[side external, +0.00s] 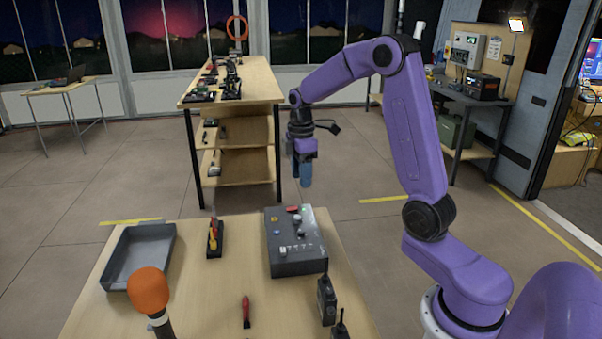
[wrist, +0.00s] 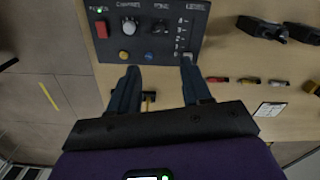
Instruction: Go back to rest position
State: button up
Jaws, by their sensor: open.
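My purple arm reaches out above the far side of the wooden table (side external: 215,310). My gripper (side external: 303,180) points down past the far edge of the grey control box. In the wrist view my gripper (wrist: 160,82) shows two blue fingers spread apart with nothing held between them. The grey control box (side external: 290,268) stands on the table, with knobs, buttons and a lit green light on top. It also shows in the wrist view (wrist: 150,50), just beyond the fingertips. I cannot tell the exact gap between the fingers and the box.
A grey tray (side external: 120,285), an orange-headed microphone (side external: 150,290), a stand of tools (side external: 214,238), a red screwdriver (side external: 246,312) and a black radio (side external: 326,300) are on the table. A shelved workbench (side external: 255,85) stands behind my gripper. Open air surrounds the arm.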

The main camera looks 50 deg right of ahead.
jog(key=s+a+r, duration=0.2)
jog(key=s+a, duration=0.9)
jog(key=a, duration=0.5)
jog(key=s+a+f, duration=0.1)
jog(key=s+a, duration=0.2)
jog(key=s, duration=1.6)
jog(key=shift+s+a+f+n, duration=0.2)
jog(key=shift+f+n, duration=0.1)
jog(key=shift+n, duration=0.1)
